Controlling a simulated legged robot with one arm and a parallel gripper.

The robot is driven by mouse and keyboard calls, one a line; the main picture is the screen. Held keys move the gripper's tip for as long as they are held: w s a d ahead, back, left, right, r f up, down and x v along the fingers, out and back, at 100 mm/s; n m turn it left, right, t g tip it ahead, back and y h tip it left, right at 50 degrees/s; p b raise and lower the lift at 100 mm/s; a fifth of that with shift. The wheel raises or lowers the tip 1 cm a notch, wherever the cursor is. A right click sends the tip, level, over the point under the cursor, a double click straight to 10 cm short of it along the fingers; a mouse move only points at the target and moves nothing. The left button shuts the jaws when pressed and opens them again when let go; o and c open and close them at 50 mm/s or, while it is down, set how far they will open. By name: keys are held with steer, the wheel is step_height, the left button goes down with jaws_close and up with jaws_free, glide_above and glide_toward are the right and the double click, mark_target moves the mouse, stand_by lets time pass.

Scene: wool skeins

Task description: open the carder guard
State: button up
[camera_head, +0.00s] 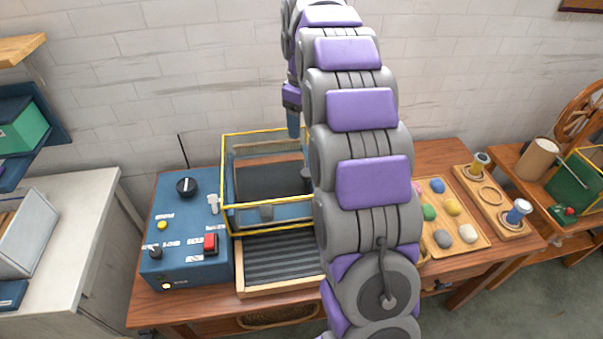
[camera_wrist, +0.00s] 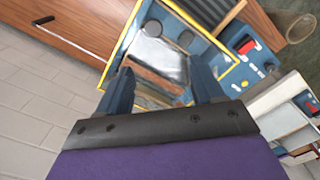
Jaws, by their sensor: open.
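The carder guard (camera_head: 265,205) is a clear box with yellow edges, standing over the carder behind the ribbed feed tray (camera_head: 278,262) in the head view. It looks down over the carder, with dark inner parts showing through it. In the wrist view the guard's yellow edge (camera_wrist: 200,28) fills the middle, beyond my fingers. My gripper (camera_wrist: 160,75) is open, with two blue fingers apart and nothing held between them. In the head view a blue finger shows near the guard's back right top. My arm hides the guard's right side. I cannot tell whether a finger touches it.
A blue control box (camera_head: 180,235) with a red switch (camera_head: 210,243) and knobs stands left of the carder. A wooden tray (camera_head: 472,247) of coloured wool balls and a spool rack (camera_head: 515,228) are at the right. A white wall (camera_head: 120,90) is close behind.

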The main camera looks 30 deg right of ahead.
steer(key=b, duration=0.1)
glide_toward(306, 172)
steer(key=f, duration=0.1)
steer(key=f+b, duration=0.1)
steer(key=f, duration=0.1)
steer(key=a+f, duration=0.1)
steer(key=f, duration=0.1)
steer(key=shift+f+b, duration=0.25)
steer(key=shift+b, duration=0.1)
steer(key=d+f, duration=0.2)
steer(key=f, duration=0.1)
steer(key=shift+f, duration=0.2)
steer(key=shift+a, duration=0.8)
steer(key=shift+c, duration=1)
steer(key=shift+d, duration=0.7)
steer(key=c, duration=0.8)
steer(key=shift+a, duration=0.35)
jaws_close()
